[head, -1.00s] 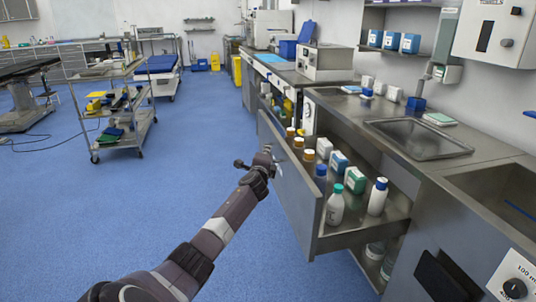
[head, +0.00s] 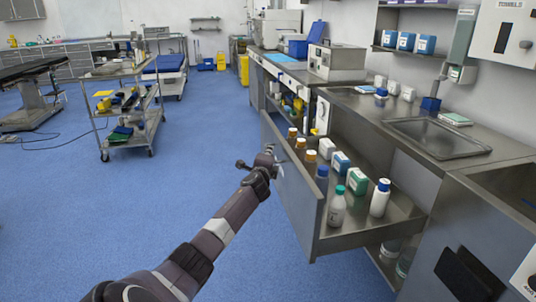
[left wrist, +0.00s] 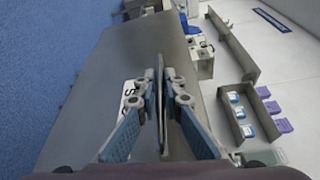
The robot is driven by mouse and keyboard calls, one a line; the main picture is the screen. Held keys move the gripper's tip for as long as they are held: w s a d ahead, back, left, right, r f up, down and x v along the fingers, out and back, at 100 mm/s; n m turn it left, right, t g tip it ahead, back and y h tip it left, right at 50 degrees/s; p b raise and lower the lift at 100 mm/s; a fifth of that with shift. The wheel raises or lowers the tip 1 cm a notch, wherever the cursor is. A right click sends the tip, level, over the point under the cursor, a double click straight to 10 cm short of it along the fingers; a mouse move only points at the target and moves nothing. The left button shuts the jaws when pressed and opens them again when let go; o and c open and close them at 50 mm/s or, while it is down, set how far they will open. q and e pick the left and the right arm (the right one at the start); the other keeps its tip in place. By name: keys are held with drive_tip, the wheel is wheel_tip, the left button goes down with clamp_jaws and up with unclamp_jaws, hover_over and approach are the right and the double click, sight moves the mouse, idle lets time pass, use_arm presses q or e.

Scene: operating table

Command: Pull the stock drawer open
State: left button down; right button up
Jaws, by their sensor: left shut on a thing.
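The stock drawer (head: 297,194) stands out from the counter, open, with its front panel facing left. Its front also fills much of the left wrist view (left wrist: 120,65), with a white label partly hidden by a finger. My left gripper (head: 272,162) is at the outer face of this front. In the left wrist view its fingers (left wrist: 160,95) are closed on a thin upright part, which looks like the drawer's handle. Inside stand a white bottle with a green cap (head: 337,206), a white bottle with a blue cap (head: 380,198), brown bottles and small boxes. My right gripper is not in view.
The counter with a sink (head: 437,138) runs along the right. Bottles stand on a lower shelf (head: 392,262) under the drawer. A wheeled steel cart (head: 125,110) stands at left. The blue floor (head: 180,190) left of the drawer is clear.

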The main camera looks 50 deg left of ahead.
use_arm(q)
drive_tip(key=c, duration=2)
unclamp_jaws()
drive_tip(key=shift+a, duration=0.1)
drive_tip(key=shift+c, duration=0.2)
drive_tip(key=f+v, duration=0.1)
drive_tip(key=v, duration=1.1)
drive_tip(key=shift+r, duration=0.5)
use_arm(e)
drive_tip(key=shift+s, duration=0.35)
